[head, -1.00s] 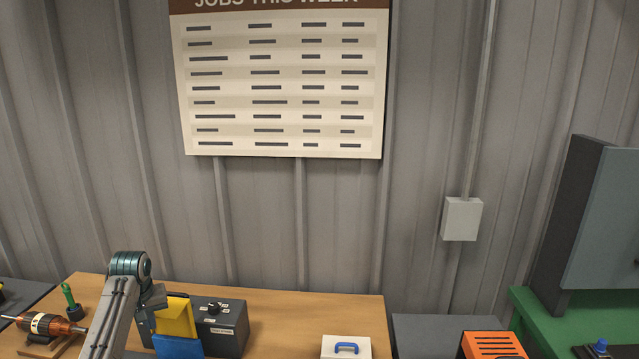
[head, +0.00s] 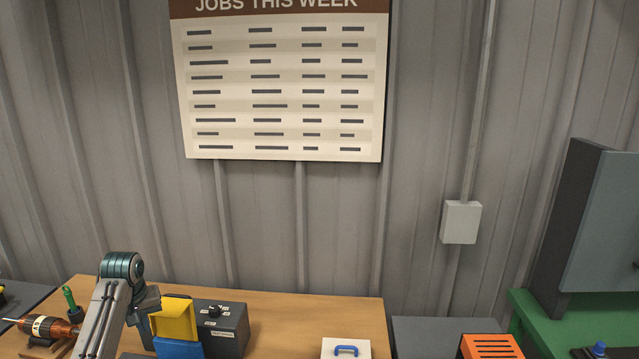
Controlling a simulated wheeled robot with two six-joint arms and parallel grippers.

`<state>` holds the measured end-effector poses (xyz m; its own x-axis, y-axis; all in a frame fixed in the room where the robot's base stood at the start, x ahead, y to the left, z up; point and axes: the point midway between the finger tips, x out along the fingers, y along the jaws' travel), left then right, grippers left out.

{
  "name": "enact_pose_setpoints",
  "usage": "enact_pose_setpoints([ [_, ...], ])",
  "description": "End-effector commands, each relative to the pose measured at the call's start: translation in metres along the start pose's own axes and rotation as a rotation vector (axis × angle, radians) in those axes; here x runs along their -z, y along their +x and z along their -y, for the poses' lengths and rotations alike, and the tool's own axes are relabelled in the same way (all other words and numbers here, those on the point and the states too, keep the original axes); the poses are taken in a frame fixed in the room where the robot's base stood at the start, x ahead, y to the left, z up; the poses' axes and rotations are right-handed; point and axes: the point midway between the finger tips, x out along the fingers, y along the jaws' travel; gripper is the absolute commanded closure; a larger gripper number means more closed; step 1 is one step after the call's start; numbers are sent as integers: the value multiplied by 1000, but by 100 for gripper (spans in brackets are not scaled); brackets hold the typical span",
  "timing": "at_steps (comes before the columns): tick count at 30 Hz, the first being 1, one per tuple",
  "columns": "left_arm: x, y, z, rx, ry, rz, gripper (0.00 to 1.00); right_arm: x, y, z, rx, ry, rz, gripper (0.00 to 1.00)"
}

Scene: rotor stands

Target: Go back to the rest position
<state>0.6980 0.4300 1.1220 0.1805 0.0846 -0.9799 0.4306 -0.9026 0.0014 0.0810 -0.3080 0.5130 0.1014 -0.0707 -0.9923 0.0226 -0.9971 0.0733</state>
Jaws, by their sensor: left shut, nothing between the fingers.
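My left arm rises from the lower left edge, with its teal joint above the wooden bench (head: 290,312). My left gripper (head: 149,301) is at the end of the short part right of that joint. It is shut and empty, in front of the bench's left part, and its fingertips are hard to make out. My right gripper is out of view.
Close to the left gripper are a yellow bin (head: 176,320), a blue bin (head: 180,349) and a dark control box (head: 232,335). An orange rotor (head: 50,327) lies left. A white box with a blue handle (head: 346,350) and an orange slotted box (head: 490,347) stand right.

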Motion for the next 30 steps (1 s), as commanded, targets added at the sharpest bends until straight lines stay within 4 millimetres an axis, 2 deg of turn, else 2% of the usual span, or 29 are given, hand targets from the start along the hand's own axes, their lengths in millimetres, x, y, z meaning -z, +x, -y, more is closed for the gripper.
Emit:
enact_pose_setpoints([
  [6, -9, -9, 6, 0, 2, 0, 100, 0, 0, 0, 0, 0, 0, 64],
  [13, -9, -9, 6, 0, 2, 0, 100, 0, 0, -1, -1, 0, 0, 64],
  [16, -12, -6, 5, 1, 6, 0, 100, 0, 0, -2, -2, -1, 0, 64],
  [18, -21, 1, 4, 5, 19, -2, 100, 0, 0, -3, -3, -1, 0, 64],
  [20, -34, 12, 3, 10, 41, -5, 100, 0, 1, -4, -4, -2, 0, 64],
  [23, -71, 35, -1, 17, 97, -15, 100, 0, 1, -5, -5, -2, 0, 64],
  [27, -135, 66, -4, 23, 188, -34, 100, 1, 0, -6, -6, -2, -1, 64],
  [30, -182, 79, -3, 21, 248, -49, 100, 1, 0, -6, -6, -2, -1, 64],
])
